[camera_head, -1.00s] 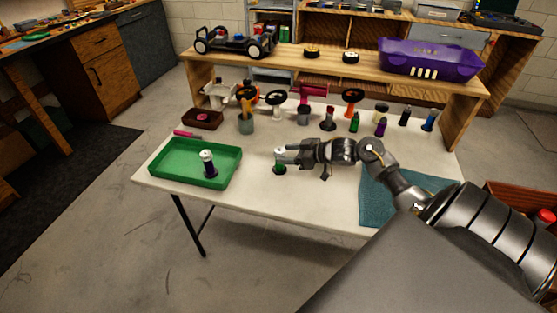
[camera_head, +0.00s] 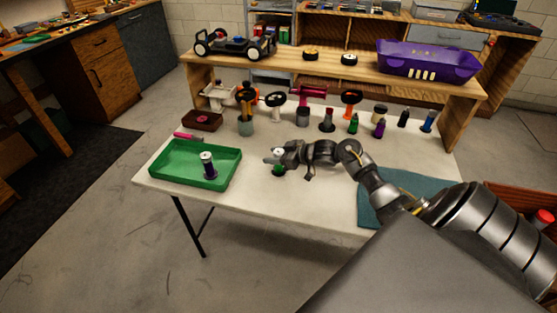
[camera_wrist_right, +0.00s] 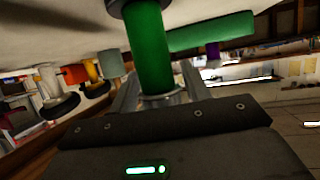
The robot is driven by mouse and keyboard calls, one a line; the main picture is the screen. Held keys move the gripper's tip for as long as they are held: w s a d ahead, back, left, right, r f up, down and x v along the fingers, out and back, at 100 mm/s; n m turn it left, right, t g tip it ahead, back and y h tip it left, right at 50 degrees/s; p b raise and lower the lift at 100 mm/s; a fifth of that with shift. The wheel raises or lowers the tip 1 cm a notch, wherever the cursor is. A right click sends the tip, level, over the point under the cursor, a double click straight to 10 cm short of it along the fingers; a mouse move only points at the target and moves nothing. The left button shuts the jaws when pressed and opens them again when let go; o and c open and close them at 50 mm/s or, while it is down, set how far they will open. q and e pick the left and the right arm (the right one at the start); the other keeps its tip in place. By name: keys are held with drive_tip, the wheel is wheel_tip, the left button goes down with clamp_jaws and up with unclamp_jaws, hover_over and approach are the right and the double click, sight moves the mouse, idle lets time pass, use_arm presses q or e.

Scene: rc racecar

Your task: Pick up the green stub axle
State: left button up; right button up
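The green stub axle (camera_head: 279,168) stands upright on the white table, right of the green tray; its top is pale. In the right wrist view it is a large green cylinder (camera_wrist_right: 150,50) with a dark base at the picture's top. My right gripper (camera_head: 275,157) is at its upper part, reaching in from the right. In the wrist view the fingers (camera_wrist_right: 160,85) stand on either side of the cylinder, with a gap at the right finger, so they look open. My left gripper is not in view.
The green tray (camera_head: 164,174) holds a purple piece (camera_head: 208,168) with a pale top. Several coloured parts on stands line the table's back, below a wooden shelf (camera_head: 300,63) with a car chassis (camera_head: 235,44) and purple body (camera_head: 428,60). A teal mat (camera_head: 410,187) lies at right. The front table is clear.

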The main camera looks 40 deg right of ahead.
drive_tip(key=c, duration=0.7)
drive_tip(key=shift+c, duration=0.2)
